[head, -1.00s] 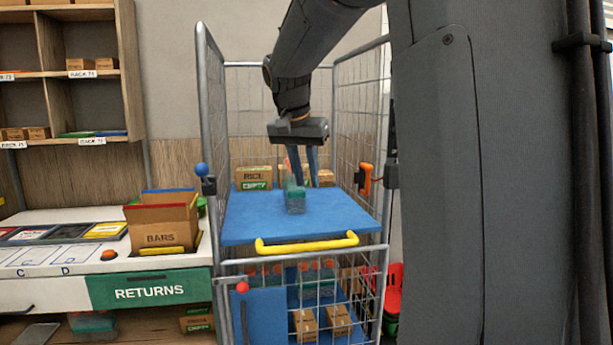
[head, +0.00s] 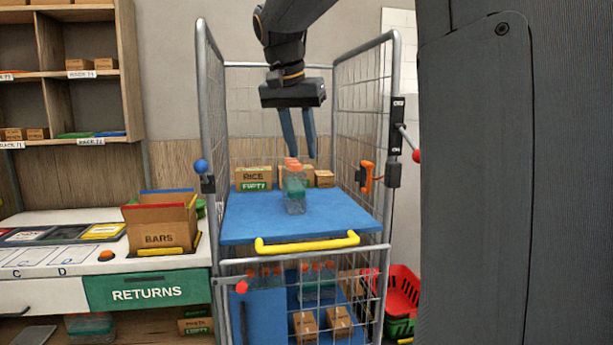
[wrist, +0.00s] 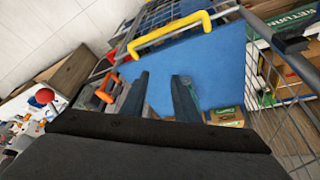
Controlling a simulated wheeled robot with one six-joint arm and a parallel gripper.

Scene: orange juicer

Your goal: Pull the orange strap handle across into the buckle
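The orange strap handle (head: 366,179) is at the right post of the wire cage trolley, beside a dark grey block (head: 393,174) that may be the buckle. The handle also shows in the wrist view (wrist: 107,88), left of my fingers. My gripper (head: 298,156) hangs above the blue shelf (head: 245,222), fingers pointing down, apart and empty. It is left of the handle and not touching it.
Small cartons, one marked RICE (head: 253,178), stand at the shelf's back. A yellow bar (head: 307,243) runs along its front edge. Wire mesh sides (head: 357,120) flank the shelf. A red-knobbed lever (head: 416,156) is outside the right post. A BARS box (head: 160,228) sits on the left counter.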

